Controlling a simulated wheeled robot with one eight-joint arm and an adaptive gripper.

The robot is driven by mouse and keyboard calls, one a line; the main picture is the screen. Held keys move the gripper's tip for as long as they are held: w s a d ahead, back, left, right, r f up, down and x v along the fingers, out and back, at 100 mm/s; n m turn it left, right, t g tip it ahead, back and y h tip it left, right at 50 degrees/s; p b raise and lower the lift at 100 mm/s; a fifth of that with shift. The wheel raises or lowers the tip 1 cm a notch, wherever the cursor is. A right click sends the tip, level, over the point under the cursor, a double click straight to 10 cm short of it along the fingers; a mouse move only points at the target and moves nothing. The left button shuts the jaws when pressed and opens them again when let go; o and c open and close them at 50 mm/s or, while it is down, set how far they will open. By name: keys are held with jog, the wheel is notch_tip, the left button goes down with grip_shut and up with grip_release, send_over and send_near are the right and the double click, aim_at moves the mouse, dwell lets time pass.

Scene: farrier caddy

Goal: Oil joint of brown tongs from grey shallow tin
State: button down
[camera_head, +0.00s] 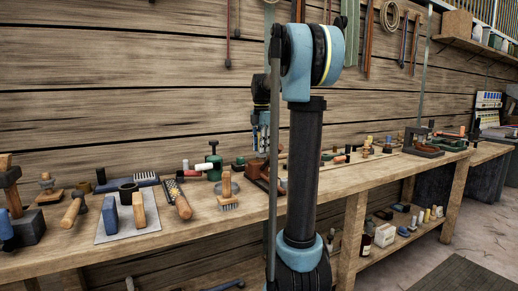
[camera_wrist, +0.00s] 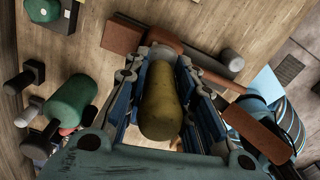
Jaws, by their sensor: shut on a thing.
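My gripper (camera_head: 261,150) hangs over the back of the bench, partly behind my arm. In the wrist view its blue-padded fingers (camera_wrist: 159,76) are closed around an olive-yellow cylinder (camera_wrist: 160,104), gripped along its sides. The cylinder's far end is hidden, so I cannot tell what is on it. A reddish-brown bar (camera_wrist: 205,62) runs past the fingertips, with a grey rounded knob (camera_wrist: 231,60) beside it. I cannot tell whether the bar is part of the brown tongs. I cannot make out the grey shallow tin in either view.
A green bottle (camera_head: 214,163) stands left of my gripper; a large green cylinder (camera_wrist: 73,101) is close in the wrist view. A wooden-handled brush (camera_head: 227,190), a light mat (camera_head: 128,222) and several tools crowd the bench (camera_head: 190,235). Its front strip is mostly clear.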

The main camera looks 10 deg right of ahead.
jog(key=shift+w+d, duration=0.2)
jog(key=shift+d, duration=0.5)
jog(key=shift+s+a+f, duration=0.1)
jog(key=shift+s+a, duration=0.1)
jog(key=shift+a, duration=0.4)
jog(key=shift+s+a, duration=0.15)
jog(key=shift+a, duration=0.4)
jog(key=shift+d, duration=0.15)
jog(key=shift+w+d, duration=0.2)
jog(key=shift+d, duration=0.35)
jog(key=shift+w+d, duration=0.2)
jog(key=shift+d, duration=0.3)
jog(key=shift+r, duration=0.2)
